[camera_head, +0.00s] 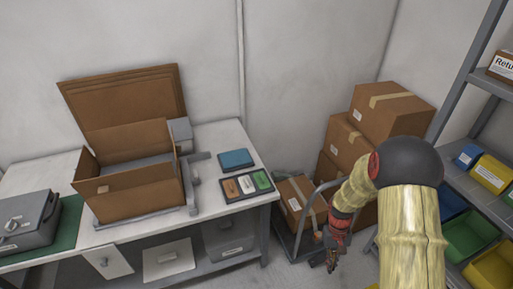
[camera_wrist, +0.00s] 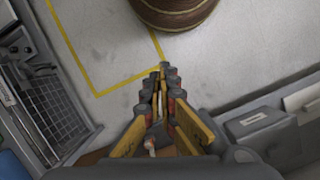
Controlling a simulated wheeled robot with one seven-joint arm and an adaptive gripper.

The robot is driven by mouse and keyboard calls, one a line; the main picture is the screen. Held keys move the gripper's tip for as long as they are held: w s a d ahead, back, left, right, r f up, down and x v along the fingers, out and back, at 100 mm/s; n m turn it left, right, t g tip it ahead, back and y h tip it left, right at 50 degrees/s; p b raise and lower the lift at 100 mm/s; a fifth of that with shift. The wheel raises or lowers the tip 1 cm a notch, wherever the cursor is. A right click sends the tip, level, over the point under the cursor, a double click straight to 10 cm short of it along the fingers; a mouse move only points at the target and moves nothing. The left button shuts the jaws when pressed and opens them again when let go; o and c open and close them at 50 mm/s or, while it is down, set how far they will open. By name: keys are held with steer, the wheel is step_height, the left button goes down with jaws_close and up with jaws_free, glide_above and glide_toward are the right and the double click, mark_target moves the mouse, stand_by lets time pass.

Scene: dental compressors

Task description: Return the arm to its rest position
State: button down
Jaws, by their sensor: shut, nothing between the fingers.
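My arm comes in from the lower right of the head view and bends down at a dark rounded joint. My gripper (camera_head: 332,262) hangs low in front of the trolley, to the right of the workbench. In the wrist view my gripper (camera_wrist: 163,72) points toward the floor, its fingers together and empty. Nothing is held.
A workbench (camera_head: 233,140) stands left with an open cardboard box (camera_head: 140,200), a grey case (camera_head: 25,222) and a tray (camera_head: 228,205). Stacked cartons (camera_head: 393,108) and a trolley (camera_head: 291,243) stand behind my gripper. A shelf (camera_head: 465,80) with bins is at right. Yellow-lined floor (camera_wrist: 105,45) looks clear.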

steer(key=s+a+r+t, duration=0.2)
steer(key=s+r, duration=0.3)
steer(key=r, duration=0.8)
steer(key=s+a+r+t, duration=0.3)
steer(key=s+r+t, duration=0.1)
steer(key=r, duration=0.9)
steer(key=s+a+r+t, duration=0.2)
steer(key=s+r, duration=0.4)
steer(key=r, duration=0.8)
steer(key=shift+s+a+n+t, duration=0.3)
steer(key=shift+s+a+t, duration=0.1)
steer(key=shift+a, duration=0.35)
steer(key=shift+r, duration=0.1)
